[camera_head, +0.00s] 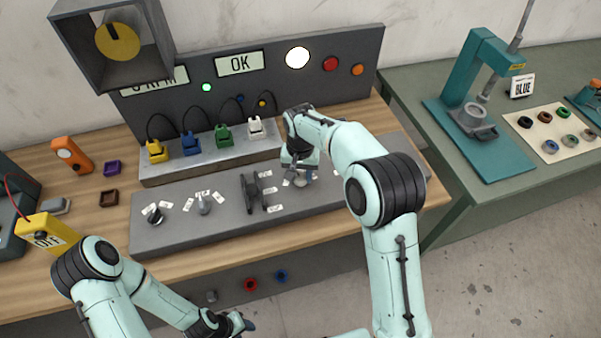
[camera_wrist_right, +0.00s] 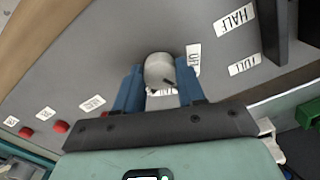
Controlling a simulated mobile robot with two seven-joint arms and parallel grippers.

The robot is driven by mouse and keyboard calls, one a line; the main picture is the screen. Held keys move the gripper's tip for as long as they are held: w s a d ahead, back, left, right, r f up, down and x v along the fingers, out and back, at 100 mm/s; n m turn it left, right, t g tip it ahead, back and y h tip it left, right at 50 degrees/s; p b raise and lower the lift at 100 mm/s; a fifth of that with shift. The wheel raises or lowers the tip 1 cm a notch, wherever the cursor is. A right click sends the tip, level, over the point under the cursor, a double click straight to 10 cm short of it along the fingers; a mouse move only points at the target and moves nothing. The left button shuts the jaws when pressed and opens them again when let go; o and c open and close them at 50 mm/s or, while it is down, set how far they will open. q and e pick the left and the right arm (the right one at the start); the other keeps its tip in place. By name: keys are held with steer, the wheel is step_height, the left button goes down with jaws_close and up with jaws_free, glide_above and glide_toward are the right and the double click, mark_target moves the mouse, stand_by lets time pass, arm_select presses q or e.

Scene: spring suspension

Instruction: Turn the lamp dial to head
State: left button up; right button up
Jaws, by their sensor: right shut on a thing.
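A pale grey dial (camera_wrist_right: 159,70) sits on the grey panel, between the blue fingers of my right gripper (camera_wrist_right: 160,88), which is shut on it. White labels lie around it, partly covered by the fingers, and I cannot read them fully. In the head view my right gripper (camera_head: 299,178) is low over the right half of the grey panel (camera_head: 345,183) and hides most of the dial. My left gripper (camera_head: 242,323) is at the bottom edge, away from the panel; its jaw opening is unclear.
Left along the panel are a dark lever (camera_head: 254,192), a grey knob (camera_head: 204,205) and a black knob (camera_head: 154,214). A teal press (camera_head: 475,120) stands right.

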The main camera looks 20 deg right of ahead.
mark_target(300, 177)
stand_by(0.4)
steer(key=o, duration=1)
steer(key=shift+o, duration=0.2)
arm_select(q)
steer(key=w+r, duration=0.1)
steer(key=w+r+p, duration=0.1)
steer(key=shift+w+r+p, duration=0.1)
steer(key=shift+w+p, duration=0.2)
arm_select(e)
step_height(300, 177, up, 13)
steer(key=shift+r, duration=0.2)
arm_select(q)
steer(key=shift+s, duration=0.1)
arm_select(e)
steer(key=shift+f, duration=0.1)
